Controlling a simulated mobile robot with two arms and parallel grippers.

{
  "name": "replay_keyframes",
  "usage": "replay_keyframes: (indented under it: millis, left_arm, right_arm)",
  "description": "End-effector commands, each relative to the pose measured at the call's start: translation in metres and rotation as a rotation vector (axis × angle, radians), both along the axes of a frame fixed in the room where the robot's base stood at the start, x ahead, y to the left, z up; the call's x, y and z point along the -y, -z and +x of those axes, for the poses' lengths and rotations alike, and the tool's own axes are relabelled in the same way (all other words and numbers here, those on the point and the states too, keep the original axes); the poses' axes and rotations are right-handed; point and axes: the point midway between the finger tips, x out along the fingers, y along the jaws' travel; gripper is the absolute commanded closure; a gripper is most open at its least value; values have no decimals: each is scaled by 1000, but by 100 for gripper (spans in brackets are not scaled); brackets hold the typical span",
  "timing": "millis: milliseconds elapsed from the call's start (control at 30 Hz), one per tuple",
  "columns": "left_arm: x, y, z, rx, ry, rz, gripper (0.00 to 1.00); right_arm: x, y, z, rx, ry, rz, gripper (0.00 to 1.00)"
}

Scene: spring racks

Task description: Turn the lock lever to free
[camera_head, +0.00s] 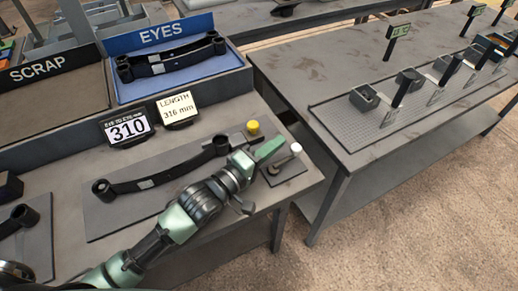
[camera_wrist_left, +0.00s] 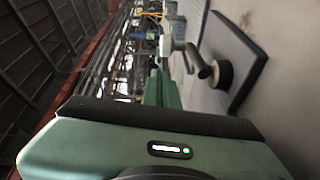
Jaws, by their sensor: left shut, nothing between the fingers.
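The lock lever (camera_head: 285,159) has a white knob and sits on a small dark plate (camera_head: 291,171) at the front right corner of the near bench. In the left wrist view the lever (camera_wrist_left: 199,64) runs from a round dark pivot on the dark plate (camera_wrist_left: 245,47) to its white end. My left gripper (camera_head: 270,148) is shut and empty, its green fingers beside the lever, to its left in the head view. It also shows in the left wrist view (camera_wrist_left: 161,88). Whether the fingers touch the lever cannot be told. My right gripper is not in view.
A black link arm (camera_head: 150,181) lies on a grey mat left of my gripper. A yellow button (camera_head: 253,127) stands behind it. Signs reading 310 (camera_head: 129,126) and 316 mm (camera_head: 177,108) stand behind the mat. A blue EYES tray (camera_head: 200,75) holds another link. A second bench (camera_head: 330,128) stands right.

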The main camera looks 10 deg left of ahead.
Motion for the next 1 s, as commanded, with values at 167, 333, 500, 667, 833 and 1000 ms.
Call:
replay_keyframes:
  millis: [167, 333, 500, 667, 833, 1000]
  left_arm:
    - [12, 3, -5, -1, 0, 1, 100]
    - [13, 2, -6, 0, 0, 1, 100]
    - [13, 2, -6, 0, 0, 1, 100]
    - [19, -1, -9, -2, 0, -2, 100]
    - [24, 3, -11, 0, 0, 0, 100]
    - [24, 4, -12, -1, 2, -1, 100]
  right_arm:
    - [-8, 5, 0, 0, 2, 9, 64]
    - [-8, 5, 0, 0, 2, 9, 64]
    - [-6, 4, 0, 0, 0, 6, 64]
    - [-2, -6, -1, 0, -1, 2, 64]
    - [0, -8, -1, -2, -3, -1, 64]
    - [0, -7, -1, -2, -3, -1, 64]
